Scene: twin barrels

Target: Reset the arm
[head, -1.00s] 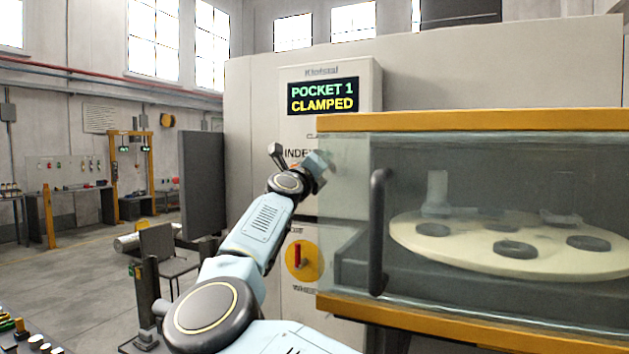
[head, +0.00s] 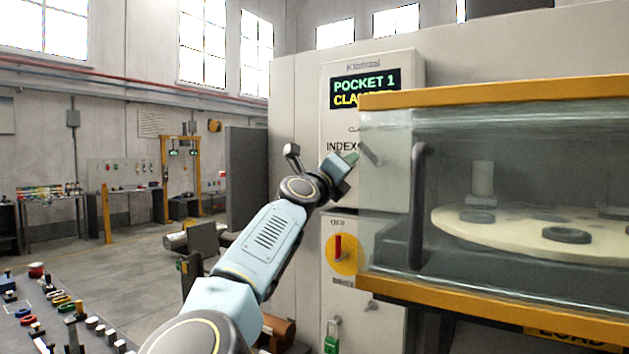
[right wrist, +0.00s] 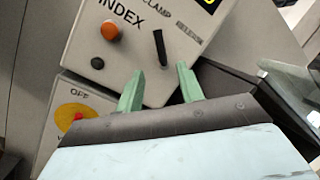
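My right arm reaches up from the bottom of the head view to the machine's control panel (head: 338,190). Its gripper (head: 351,160) is in front of the panel by the INDEX label. In the right wrist view the gripper (right wrist: 160,72) has its green fingers spread, with nothing between them. The orange INDEX button (right wrist: 110,30) and the black clamp lever (right wrist: 160,47) lie beyond the fingertips, seemingly apart from them. The display (head: 364,88) reads POCKET 1 and, partly covered, CLAMPED. My left gripper is not in view.
The glass guard (head: 520,150) with its yellow frame and dark handle (head: 418,205) stands right of the arm, over a round pocketed table (head: 510,232). A red-on-yellow switch (head: 338,248) is below the panel. A bench with small parts (head: 60,320) is at lower left. Open floor lies left.

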